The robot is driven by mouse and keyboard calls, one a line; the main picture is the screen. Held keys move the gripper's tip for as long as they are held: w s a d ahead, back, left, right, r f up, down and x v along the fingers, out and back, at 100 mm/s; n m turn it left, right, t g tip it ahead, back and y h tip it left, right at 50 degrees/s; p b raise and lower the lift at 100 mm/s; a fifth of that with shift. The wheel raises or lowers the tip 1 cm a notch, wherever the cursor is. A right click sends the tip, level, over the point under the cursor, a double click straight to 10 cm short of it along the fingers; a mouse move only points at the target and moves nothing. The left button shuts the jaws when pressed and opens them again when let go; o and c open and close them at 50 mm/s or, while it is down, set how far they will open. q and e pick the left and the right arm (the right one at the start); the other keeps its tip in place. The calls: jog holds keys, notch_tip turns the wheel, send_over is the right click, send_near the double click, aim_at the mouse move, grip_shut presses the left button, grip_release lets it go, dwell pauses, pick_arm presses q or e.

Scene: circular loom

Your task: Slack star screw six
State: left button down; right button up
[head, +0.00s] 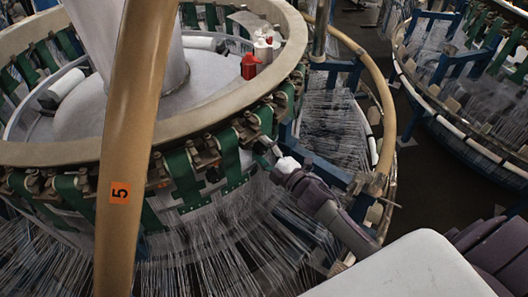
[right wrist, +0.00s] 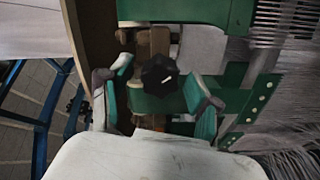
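A black star screw (right wrist: 160,74) with a white mark on it shows in the middle of the right wrist view, on a green plate of the loom. My right gripper (right wrist: 161,92) has its two teal-padded fingers spread, one on each side of the screw, with visible gaps to it. In the head view my right gripper (head: 270,158) is at the loom's rim, right of the middle; the screw at its tips cannot be made out there. No number on this screw is legible. My left gripper is not in view.
The loom's wide ring (head: 50,152) and a tan curved tube (head: 133,110) with an orange "5" label (head: 120,193) stand to the left. White threads (head: 210,245) fan out below the rim. Another loom (head: 470,130) is at right.

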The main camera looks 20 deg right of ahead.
jog(key=p+v, duration=0.1)
jog(key=v, duration=0.6)
dwell(0.3)
jog(key=shift+s+f, duration=0.1)
dwell(0.5)
